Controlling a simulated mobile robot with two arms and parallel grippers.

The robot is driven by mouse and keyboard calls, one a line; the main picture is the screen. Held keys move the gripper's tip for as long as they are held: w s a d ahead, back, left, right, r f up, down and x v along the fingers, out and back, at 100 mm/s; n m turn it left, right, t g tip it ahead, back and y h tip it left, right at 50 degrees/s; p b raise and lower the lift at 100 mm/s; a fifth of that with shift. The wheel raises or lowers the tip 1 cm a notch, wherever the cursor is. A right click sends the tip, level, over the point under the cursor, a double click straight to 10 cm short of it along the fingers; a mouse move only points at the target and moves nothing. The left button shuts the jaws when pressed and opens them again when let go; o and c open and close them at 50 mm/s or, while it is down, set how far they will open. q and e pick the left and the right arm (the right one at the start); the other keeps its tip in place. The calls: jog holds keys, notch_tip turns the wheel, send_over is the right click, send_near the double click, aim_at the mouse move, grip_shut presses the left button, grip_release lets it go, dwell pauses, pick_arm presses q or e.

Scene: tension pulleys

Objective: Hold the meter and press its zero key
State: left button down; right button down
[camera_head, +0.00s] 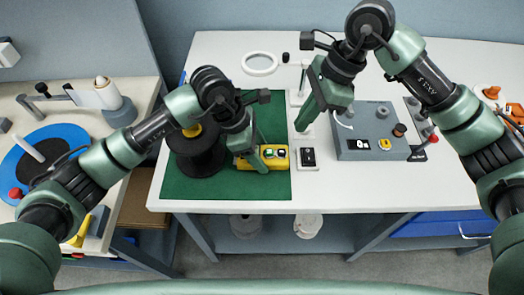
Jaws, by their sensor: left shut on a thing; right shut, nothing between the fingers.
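The meter is a yellow box (252,164) with a small green-lit display and keys on its top, lying on the green mat (222,188). My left gripper (258,166) reaches down onto it from above and is shut on it. Its fingers cover part of the meter's top. My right gripper (301,127) is shut and empty, pointing down above the white table to the right of the meter, apart from it. I cannot make out which key is the zero key.
A black spool (197,155) stands on the mat left of the meter. A grey control box (370,130) with knobs stands right of my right gripper. A small black switch plate (308,157) lies between. The table's front right is clear.

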aim_at(285, 153)
jog(key=a+m+t+y, duration=0.1)
jog(key=m, duration=0.4)
jog(key=a+r+m+t+y, duration=0.1)
jog(key=m+t+y, duration=0.1)
jog(key=m, duration=0.3)
jog(key=s+a+r+m+t+y, duration=0.1)
jog(key=m, duration=0.4)
jog(key=shift+a, duration=0.1)
jog(key=shift+f, duration=4.4)
jog(key=shift+f, duration=0.15)
jog(key=shift+f, duration=0.25)
